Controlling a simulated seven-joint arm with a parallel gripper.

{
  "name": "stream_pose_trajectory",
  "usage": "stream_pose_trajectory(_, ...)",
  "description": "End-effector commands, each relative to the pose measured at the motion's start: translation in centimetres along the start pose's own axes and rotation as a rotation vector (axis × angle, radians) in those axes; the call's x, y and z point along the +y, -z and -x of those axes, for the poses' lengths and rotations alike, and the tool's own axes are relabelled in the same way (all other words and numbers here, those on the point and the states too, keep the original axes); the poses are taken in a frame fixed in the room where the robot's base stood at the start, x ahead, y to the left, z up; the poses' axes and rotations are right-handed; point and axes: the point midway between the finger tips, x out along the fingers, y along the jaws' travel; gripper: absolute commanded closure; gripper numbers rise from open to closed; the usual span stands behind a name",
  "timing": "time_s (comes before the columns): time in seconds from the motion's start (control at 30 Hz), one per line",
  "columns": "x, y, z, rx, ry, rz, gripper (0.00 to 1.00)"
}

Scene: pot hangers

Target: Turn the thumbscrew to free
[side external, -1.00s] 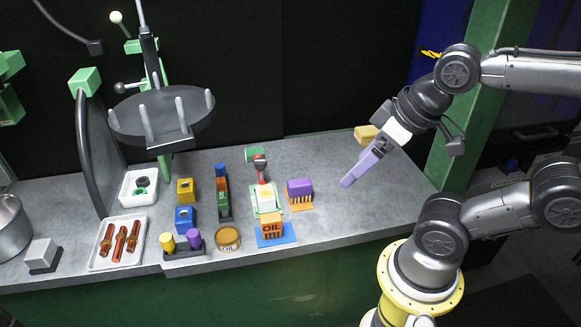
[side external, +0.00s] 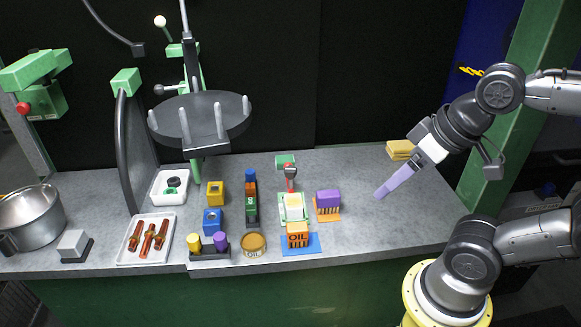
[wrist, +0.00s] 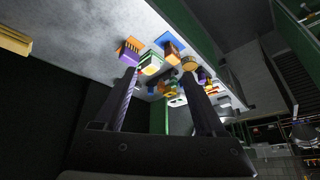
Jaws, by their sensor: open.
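My gripper (side external: 382,193) has long pale purple fingers. It points down and left, above the right part of the grey bench (side external: 365,235), to the right of the purple-topped block (side external: 328,197). In the wrist view the two fingers (wrist: 160,80) stand apart with nothing held between them. A black round plate with upright pegs (side external: 175,125) stands on a green post at the left back. A ball-ended lever (side external: 159,21) and a dark knob (side external: 159,90) show near that post. I cannot tell which part is the thumbscrew.
A white tray of red-brown parts (side external: 147,239) and a metal pot (side external: 32,220) are left. Yellow blocks (side external: 400,150) lie behind my gripper. The bench's right front is clear.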

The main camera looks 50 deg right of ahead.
Motion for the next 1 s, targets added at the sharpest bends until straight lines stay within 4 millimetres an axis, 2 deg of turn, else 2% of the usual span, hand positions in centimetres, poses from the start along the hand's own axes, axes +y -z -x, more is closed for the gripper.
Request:
stream_pose_trajectory(0.07,0.0,0.5,0.7,0.005,0.001,-0.076,0.28)
stream_pose_trajectory(0.17,-0.2,2.4,2.1,0.014,0.002,-0.203,0.28)
stream_pose_trajectory(0.33,-0.2,6.7,3.6,-0.018,-0.012,-0.422,0.28)
stream_pose_trajectory(0.53,0.1,12.7,3.6,-0.076,-0.051,-0.662,0.28)
stream_pose_trajectory(0.67,0.6,17.0,2.2,-0.125,-0.093,-0.823,0.28)
stream_pose_trajectory(0.77,1.2,20.1,0.3,-0.165,-0.130,-0.931,0.28)
stream_pose_trajectory(0.87,2.1,22.8,-2.1,-0.203,-0.169,-1.024,0.28)
stream_pose_trajectory(1.0,3.5,25.8,-6.5,-0.259,-0.224,-1.118,0.28)
